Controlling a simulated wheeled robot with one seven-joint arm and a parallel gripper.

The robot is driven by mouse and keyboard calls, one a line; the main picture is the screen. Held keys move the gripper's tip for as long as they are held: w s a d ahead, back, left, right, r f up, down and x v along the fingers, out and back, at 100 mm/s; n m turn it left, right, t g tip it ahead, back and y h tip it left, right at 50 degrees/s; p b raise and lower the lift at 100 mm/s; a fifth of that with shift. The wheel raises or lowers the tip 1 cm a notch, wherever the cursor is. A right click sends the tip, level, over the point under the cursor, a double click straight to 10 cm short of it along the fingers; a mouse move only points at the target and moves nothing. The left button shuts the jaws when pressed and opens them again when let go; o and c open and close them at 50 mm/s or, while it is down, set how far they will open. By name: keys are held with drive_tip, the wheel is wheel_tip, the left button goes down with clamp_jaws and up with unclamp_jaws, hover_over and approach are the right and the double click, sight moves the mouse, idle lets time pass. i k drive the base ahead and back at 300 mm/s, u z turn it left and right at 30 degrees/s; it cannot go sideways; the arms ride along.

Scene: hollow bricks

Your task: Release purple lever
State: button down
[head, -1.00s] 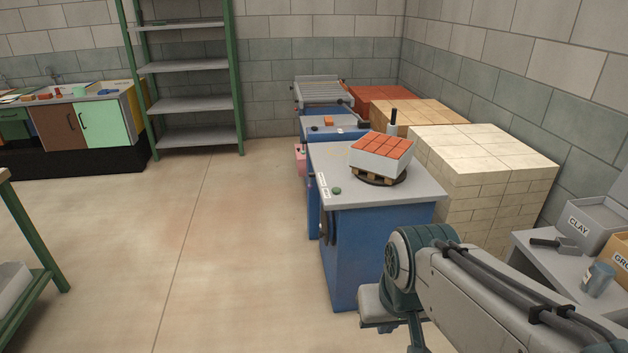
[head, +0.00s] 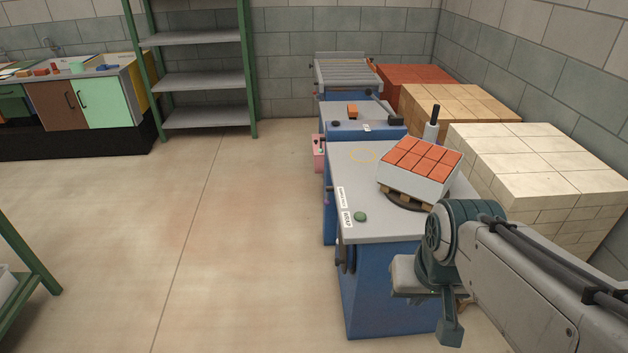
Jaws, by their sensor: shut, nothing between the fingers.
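No purple lever can be made out clearly. A tiny purple spot (head: 327,198) shows on the left side of the blue machines, too small to identify. The nearest blue machine (head: 385,285) has a grey top with a green button (head: 360,216) and labels near its left edge. A dark handle-like part (head: 341,256) is on its left side. My gripper (head: 450,332) hangs at the end of my arm, in front of this machine's right part. It looks shut and empty, and apart from the purple spot.
A stack of orange bricks (head: 422,160) sits on a turntable on the near machine. A pink box (head: 319,151) is on the left side farther back. Brick piles (head: 535,155) stand to the right. A green shelf (head: 195,80) is at the back.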

sight(327, 201)
drive_tip(key=u, duration=0.6)
drive_tip(key=i, duration=0.85)
drive_tip(key=u, duration=0.65)
